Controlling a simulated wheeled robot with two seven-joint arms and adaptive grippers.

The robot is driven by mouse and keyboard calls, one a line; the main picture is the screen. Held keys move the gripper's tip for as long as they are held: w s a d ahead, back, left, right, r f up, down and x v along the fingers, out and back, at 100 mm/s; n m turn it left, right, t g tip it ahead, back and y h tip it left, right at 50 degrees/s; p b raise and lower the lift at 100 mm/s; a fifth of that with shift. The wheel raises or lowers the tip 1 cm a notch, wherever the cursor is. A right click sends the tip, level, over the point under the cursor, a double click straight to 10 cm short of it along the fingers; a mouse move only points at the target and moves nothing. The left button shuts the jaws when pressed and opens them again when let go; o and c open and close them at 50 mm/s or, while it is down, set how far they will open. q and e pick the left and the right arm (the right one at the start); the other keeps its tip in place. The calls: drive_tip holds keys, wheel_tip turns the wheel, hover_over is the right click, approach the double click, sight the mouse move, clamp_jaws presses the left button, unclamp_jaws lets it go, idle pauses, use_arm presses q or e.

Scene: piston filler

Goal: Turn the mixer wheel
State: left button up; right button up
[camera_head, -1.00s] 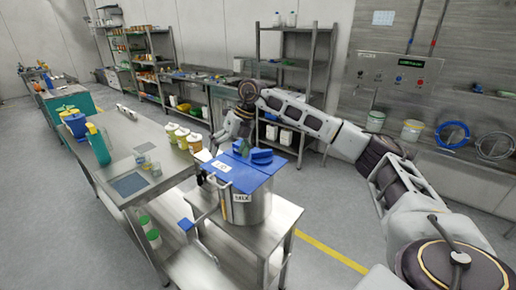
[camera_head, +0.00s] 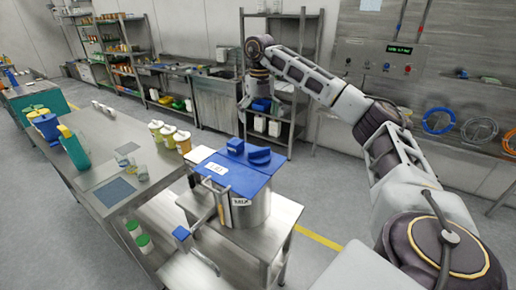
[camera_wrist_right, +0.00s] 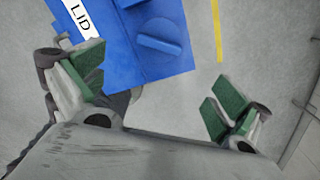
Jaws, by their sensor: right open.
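A steel pot (camera_head: 254,212) marked MIX stands on a low steel table in the head view. Its blue lid (camera_head: 228,180) carries a white LID label, a blue round-ended knob (camera_head: 259,155) and a smaller blue block (camera_head: 235,146). A bent metal crank with a blue grip (camera_head: 181,233) is at the pot's left side. No separate part marked as the mixer wheel can be told. My right gripper (camera_head: 254,100) hangs above and behind the lid, apart from it. In the right wrist view its green-padded fingers (camera_wrist_right: 155,88) are wide apart and empty. My left gripper is out of view.
A steel bench (camera_head: 95,160) with bottles and several small tubs (camera_head: 168,135) stands left of the pot. A shelf rack (camera_head: 290,80) is behind my right arm. A wall control panel (camera_head: 385,60) is at the right. Floor behind the pot is free.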

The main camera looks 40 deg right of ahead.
sight(259, 149)
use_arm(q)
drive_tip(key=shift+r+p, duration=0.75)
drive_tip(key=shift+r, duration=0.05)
use_arm(e)
wheel_tip(259, 149, down, 14)
drive_tip(key=shift+r, duration=0.1)
idle(0.3)
drive_tip(key=c, duration=0.9)
drive_tip(key=shift+n, duration=0.3)
drive_tip(key=shift+c, duration=0.2)
